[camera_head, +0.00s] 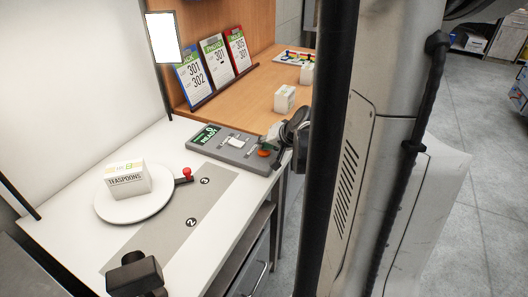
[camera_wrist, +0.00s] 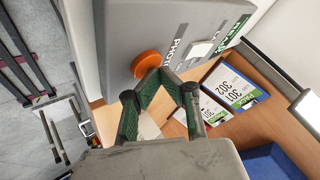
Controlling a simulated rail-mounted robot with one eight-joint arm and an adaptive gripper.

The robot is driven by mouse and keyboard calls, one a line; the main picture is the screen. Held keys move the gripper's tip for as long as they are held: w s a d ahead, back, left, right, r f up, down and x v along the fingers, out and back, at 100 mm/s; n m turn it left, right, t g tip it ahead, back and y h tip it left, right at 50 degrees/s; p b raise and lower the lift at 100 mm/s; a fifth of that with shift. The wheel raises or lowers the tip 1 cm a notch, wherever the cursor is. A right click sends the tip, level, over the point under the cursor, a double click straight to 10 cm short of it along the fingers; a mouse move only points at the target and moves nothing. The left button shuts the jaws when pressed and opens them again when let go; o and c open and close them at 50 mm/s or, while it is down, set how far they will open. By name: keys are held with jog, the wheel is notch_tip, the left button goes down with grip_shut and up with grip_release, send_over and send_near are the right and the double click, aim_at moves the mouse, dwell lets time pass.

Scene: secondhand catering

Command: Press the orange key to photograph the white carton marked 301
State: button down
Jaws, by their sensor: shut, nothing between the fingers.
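An orange key (camera_head: 264,153) sits at the right end of a grey control box (camera_head: 222,144); the key also shows in the wrist view (camera_wrist: 148,64). The box's green screen (camera_head: 206,134) reads READY. My gripper (camera_wrist: 162,72) is shut and empty, its tips right by the key's edge; I cannot tell whether they touch it. In the head view my gripper (camera_head: 276,134) partly overlaps the box's right end. A white carton (camera_head: 128,181) marked TEASPOONS stands upright on a round white plate (camera_head: 150,212); no 301 is legible on it.
A red-knobbed lever (camera_head: 187,174) extends from the plate over a grey strip with numbered spots. Clipboards (camera_head: 191,74) with numbers such as 301 and 302 lean behind. Small white cartons (camera_head: 284,99) stand on the wooden counter. A dark block (camera_head: 135,275) is at the front.

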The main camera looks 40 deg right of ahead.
jog(key=shift+f, duration=0.25)
jog(key=shift+r, duration=0.1)
dwell(0.5)
jog(key=shift+r+p, duration=0.35)
jog(key=shift+r, duration=0.4)
jog(key=shift+r, duration=0.15)
jog(key=shift+r+p, duration=1.85)
jog(key=shift+r, duration=0.55)
